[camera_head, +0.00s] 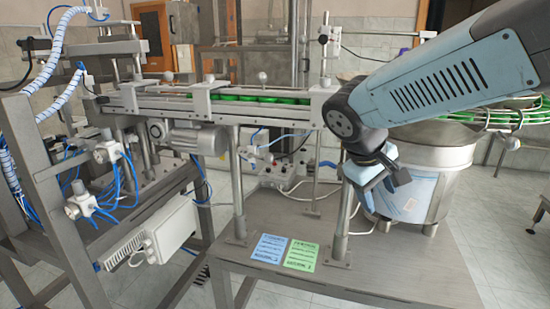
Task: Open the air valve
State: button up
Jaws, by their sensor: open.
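My gripper (380,186) hangs from the arm at right centre, in front of the round metal bowl. It points down and its jaws are open, with nothing seen between them. I cannot tell for sure which part is the air valve. A small light-coloured fitting (252,156) with blue hose sits behind the conveyor's legs, to the left of my gripper and apart from it. Two pale units with blue tubes, an upper one (108,151) and a lower one (80,199), are mounted on the left frame. Their handles are too small to make out.
A conveyor (160,103) carrying green caps runs across the middle. The metal bowl (455,160) stands behind my arm. Posts (346,215) rise from the metal table (330,287). Blue and green cards (301,254) lie on it. The table's front right is clear.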

jog(key=w+a+f+n+t+h, duration=0.2)
jog(key=w+a+n+t+h, duration=0.2)
jog(key=w+a+n+h, duration=0.45)
jog(key=w+a+f+n+t+y, duration=0.1)
jog(key=w+a+n+t+y, duration=0.25)
jog(key=a, duration=0.65)
jog(key=w+a+f+n+t+y, duration=0.1)
jog(key=w+a+n+t, duration=0.1)
jog(key=w+a+t, duration=0.55)
jog(key=w+d+g, duration=0.2)
jog(key=w+d, duration=0.3)
jog(key=w, duration=0.4)
jog(key=shift+d+f, duration=0.15)
jog(key=shift+d, duration=0.1)
grip_shut()
